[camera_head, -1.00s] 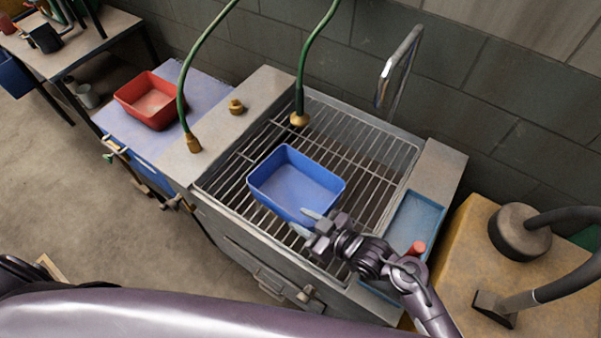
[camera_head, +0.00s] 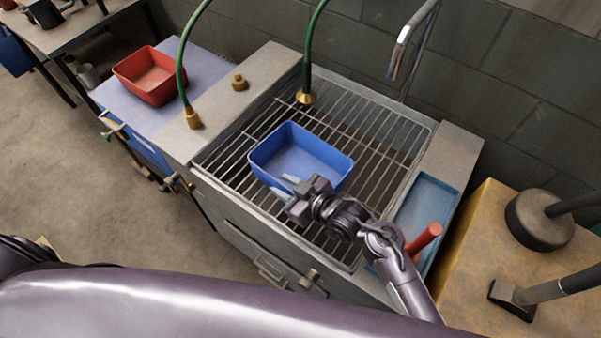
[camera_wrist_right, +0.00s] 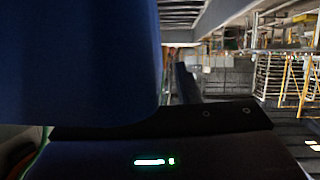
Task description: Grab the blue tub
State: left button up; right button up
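The blue tub (camera_head: 318,151) sits on the metal grate (camera_head: 372,128) of the sink-like station, open side up. The two fingers look apart, one by the inside of the rim and one outside. Whether they touch the wall cannot be told. In the right wrist view a large blue surface, the tub (camera_wrist_right: 80,60), fills the upper left very close to the camera. My left gripper is not in view.
A red tub (camera_head: 150,78) stands on the side table at left. A chrome faucet (camera_head: 405,45) stands behind.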

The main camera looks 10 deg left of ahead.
grip_shut()
dwell(1.4)
